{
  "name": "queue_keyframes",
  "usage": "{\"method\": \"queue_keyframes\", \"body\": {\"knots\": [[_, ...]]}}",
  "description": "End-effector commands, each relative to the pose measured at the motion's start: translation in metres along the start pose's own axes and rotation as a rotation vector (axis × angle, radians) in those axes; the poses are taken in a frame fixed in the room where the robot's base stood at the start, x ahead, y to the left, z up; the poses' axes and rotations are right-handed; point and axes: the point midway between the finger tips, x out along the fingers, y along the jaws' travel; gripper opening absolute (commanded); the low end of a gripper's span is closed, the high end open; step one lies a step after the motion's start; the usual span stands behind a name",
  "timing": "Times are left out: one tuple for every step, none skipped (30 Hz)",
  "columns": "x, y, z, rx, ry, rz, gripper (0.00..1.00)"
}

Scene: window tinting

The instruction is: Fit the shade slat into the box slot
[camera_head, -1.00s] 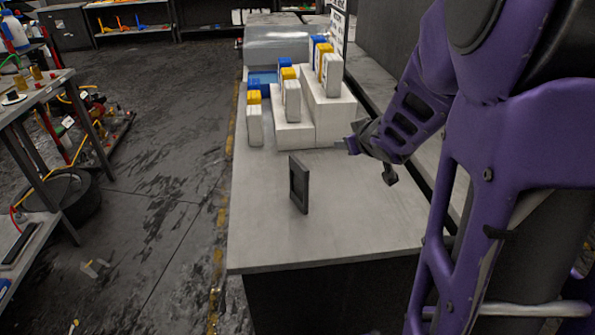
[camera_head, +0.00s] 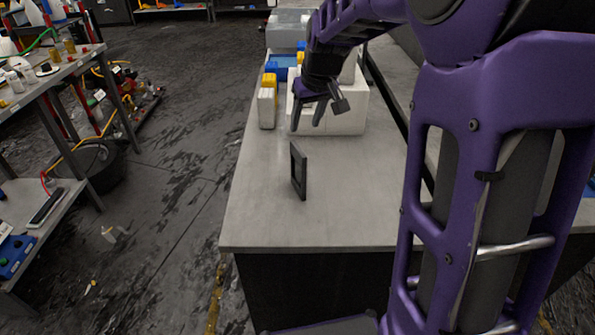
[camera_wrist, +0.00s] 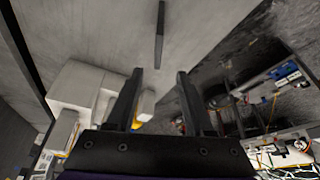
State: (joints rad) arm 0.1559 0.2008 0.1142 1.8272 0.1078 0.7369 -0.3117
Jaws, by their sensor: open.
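A thin dark rectangular piece with a raised frame (camera_head: 299,171) stands upright on the grey table. In the wrist view, the dark piece (camera_wrist: 159,35) shows edge-on as a narrow bar, beyond the fingertips and roughly in line with the gap between them. I cannot tell whether it is the shade slat or the part with the slot; no slot shows clearly. My gripper (camera_head: 308,117) is open and empty, above the table in front of the white blocks and behind the dark piece. Its two dark fingers (camera_wrist: 159,75) are apart in the wrist view.
A grey table (camera_head: 270,225) has free surface around the dark piece. White blocks (camera_head: 345,115) and a yellow-topped white bottle or box (camera_head: 267,108) stand behind it, partly hidden by my arm. A cluttered workbench (camera_head: 50,75) is at the left across open floor.

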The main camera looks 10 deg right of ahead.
Motion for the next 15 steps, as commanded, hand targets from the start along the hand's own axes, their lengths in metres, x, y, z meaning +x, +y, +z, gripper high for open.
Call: {"method": "queue_keyframes", "body": {"knots": [[0.015, -0.001, 0.002, 0.000, -0.005, -0.002, 0.53], [0.021, 0.000, 0.002, 0.000, -0.005, -0.001, 0.53], [0.030, 0.000, 0.002, -0.001, -0.005, -0.001, 0.53], [0.037, 0.000, 0.002, -0.001, -0.005, -0.001, 0.53], [0.043, 0.000, 0.002, -0.001, -0.005, -0.001, 0.53], [0.051, 0.000, 0.001, -0.001, -0.004, 0.000, 0.53], [0.056, 0.000, 0.001, -0.001, -0.004, 0.000, 0.53], [0.061, 0.000, 0.001, -0.001, -0.003, 0.000, 0.53], [0.067, 0.000, 0.001, -0.001, -0.003, 0.001, 0.53], [0.070, 0.000, 0.001, -0.001, -0.002, 0.001, 0.53], [0.073, 0.001, 0.001, -0.001, -0.002, 0.001, 0.53], [0.076, 0.001, 0.001, 0.000, -0.001, 0.001, 0.53], [0.078, 0.001, 0.001, 0.000, -0.001, 0.002, 0.53], [0.079, 0.001, 0.000, 0.000, 0.000, 0.002, 0.53], [0.081, 0.001, 0.000, 0.000, 0.000, 0.002, 0.53]]}}
